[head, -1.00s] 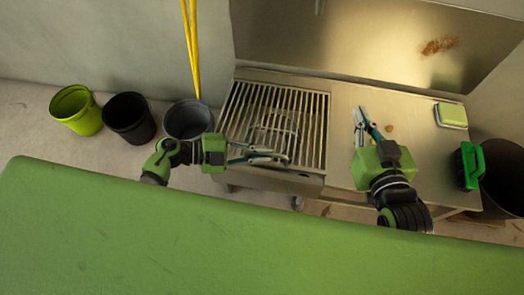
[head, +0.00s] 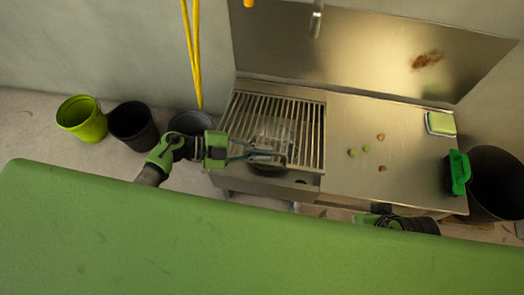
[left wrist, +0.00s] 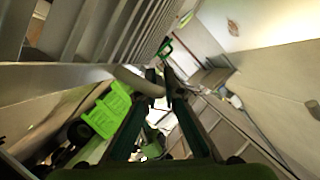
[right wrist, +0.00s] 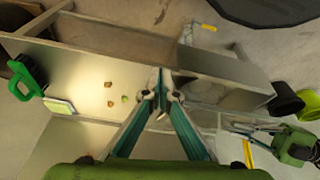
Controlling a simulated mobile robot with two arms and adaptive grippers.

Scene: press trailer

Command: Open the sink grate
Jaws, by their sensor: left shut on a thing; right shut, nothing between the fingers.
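The sink grate (head: 312,125), a panel of parallel metal bars, lies over the sink at the left of the steel counter in the head view. Its slats fill the upper left of the left wrist view (left wrist: 85,30). My left gripper (head: 265,154) is at the grate's front edge. In the left wrist view its fingers (left wrist: 160,86) are shut on a curved grey bar (left wrist: 130,78) beside the slats, which looks like the grate's handle. I cannot tell whether the grate is raised. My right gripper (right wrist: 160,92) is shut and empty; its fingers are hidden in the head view.
Small green and brown bits (head: 367,149) lie on the counter (head: 350,120). A sponge (head: 440,123) and a green-handled brush (head: 459,172) are at its right. Buckets (head: 82,118) stand on the floor at left, a dark bin (head: 497,185) at right. A faucet (head: 316,20) is above.

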